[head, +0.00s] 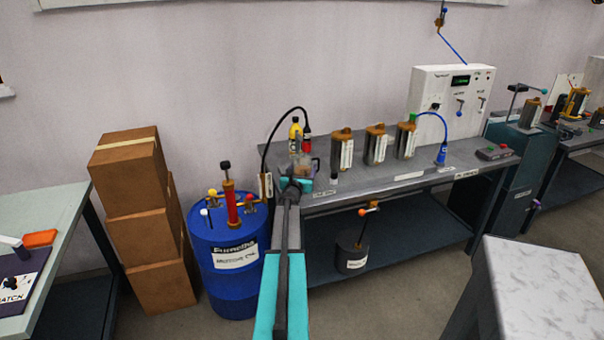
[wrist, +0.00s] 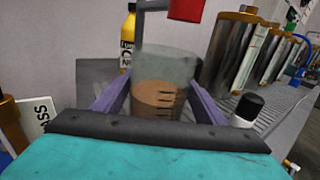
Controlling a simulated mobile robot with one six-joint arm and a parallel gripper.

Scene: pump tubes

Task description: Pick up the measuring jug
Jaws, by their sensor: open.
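The measuring jug (head: 304,165) stands at the left end of the grey workbench. In the wrist view the jug (wrist: 165,65) is see-through, with dark marks on its side and brown contents in its lower part. My gripper (head: 297,184) is at the bench's left front edge, right at the jug. In the wrist view the purple fingers of my gripper (wrist: 158,100) are apart, one on each side of the jug's lower part. I cannot tell whether they touch it. The jug's base is hidden behind my gripper's dark front edge.
A yellow bottle (wrist: 128,38) stands behind the jug, with a red object (wrist: 187,9) above it to the right. A small black-capped bottle (wrist: 249,108) is close on the right. A blue drum (head: 228,263) stands left of the bench. Several metal cylinders stand farther right.

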